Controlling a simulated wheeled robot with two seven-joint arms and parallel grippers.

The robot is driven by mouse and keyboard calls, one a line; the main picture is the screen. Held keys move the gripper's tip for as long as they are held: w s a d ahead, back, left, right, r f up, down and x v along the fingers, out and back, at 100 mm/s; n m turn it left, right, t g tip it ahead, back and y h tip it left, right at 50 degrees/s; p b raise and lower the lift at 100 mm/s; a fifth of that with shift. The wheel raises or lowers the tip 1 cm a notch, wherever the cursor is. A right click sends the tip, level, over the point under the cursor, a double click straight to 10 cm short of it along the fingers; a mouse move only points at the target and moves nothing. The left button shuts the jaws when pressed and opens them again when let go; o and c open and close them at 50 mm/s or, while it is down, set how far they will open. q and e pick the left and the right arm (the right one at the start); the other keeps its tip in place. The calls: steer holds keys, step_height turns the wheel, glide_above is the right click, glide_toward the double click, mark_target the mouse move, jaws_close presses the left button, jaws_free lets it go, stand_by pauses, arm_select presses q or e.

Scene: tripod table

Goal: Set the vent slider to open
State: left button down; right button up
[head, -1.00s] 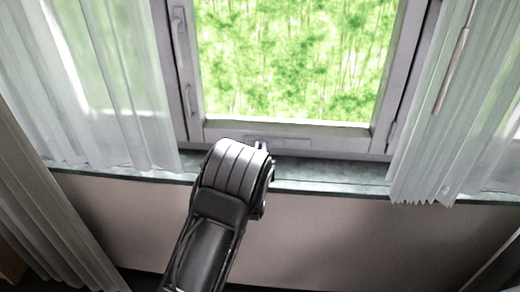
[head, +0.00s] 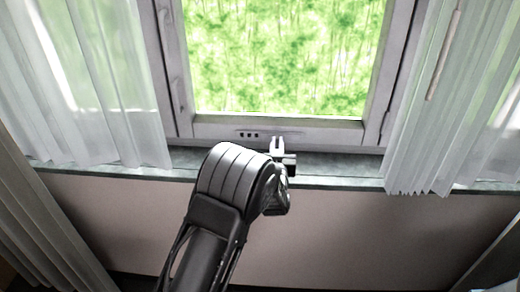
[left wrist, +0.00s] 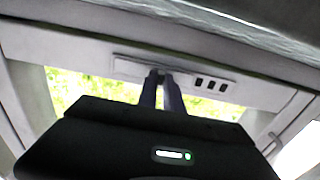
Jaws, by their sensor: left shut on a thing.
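The vent (head: 298,134) is a pale strip on the bottom rail of the window frame. Three dark slots (head: 249,134) show uncovered at its left part in the head view. In the left wrist view, which is turned over, the vent strip (left wrist: 130,67) has the dark slots (left wrist: 210,84) on its right. My left gripper (head: 277,141) reaches the vent to the right of the slots. In the left wrist view its fingers (left wrist: 164,76) are close together on the vent slider's small knob, which they mostly hide. My right gripper is in neither view.
The window sill (head: 335,165) runs below the frame. Sheer curtains hang on the left (head: 95,100) and right (head: 425,150). A window handle (head: 180,97) is on the left side of the frame. The sill right of my gripper is clear.

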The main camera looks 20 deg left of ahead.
arm_select(q)
steer(key=shift+w+d, duration=0.1)
steer(key=shift+d, duration=0.3)
steer(key=c, duration=1.5)
jaws_free()
steer(key=b+v, duration=0.1)
steer(key=v, duration=0.6)
steer(key=shift+s+d, duration=0.2)
steer(key=shift+s, duration=0.15)
